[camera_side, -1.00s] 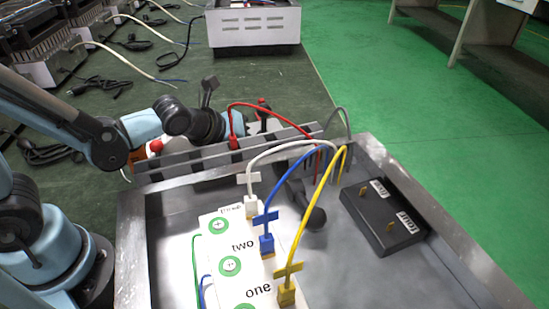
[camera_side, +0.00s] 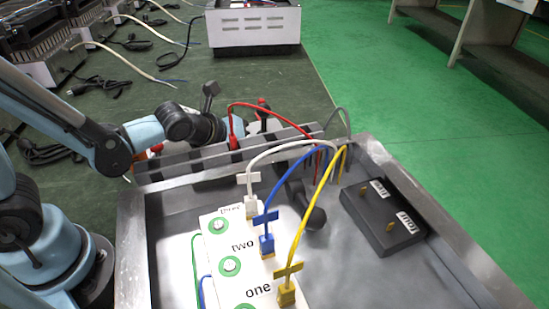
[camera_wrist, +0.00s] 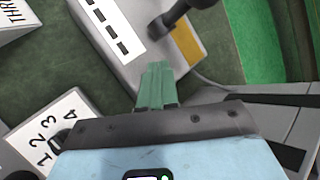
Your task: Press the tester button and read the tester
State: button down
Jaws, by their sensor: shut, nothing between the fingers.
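In the wrist view my gripper (camera_wrist: 157,84) shows its green fingers closed together and empty. Its tips are over the lower edge of a grey box with a white panel (camera_wrist: 112,25) carrying a row of dark bars. This may be the tester, but I cannot be sure. A black rounded knob or lever (camera_wrist: 160,27) and a yellow patch (camera_wrist: 187,44) are at the box's right side. I cannot pick out a button or a reading. In the side view my fingertips are hidden behind the wrist and the grey slats.
A card numbered 1 to 4 (camera_wrist: 52,133) lies left.

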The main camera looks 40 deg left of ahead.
jog(key=shift+f, duration=0.25)
jog(key=shift+r, duration=0.1)
dwell(0.4)
jog(key=shift+r, duration=0.8)
jog(key=shift+r, duration=0.1)
jog(key=shift+r, duration=2.4)
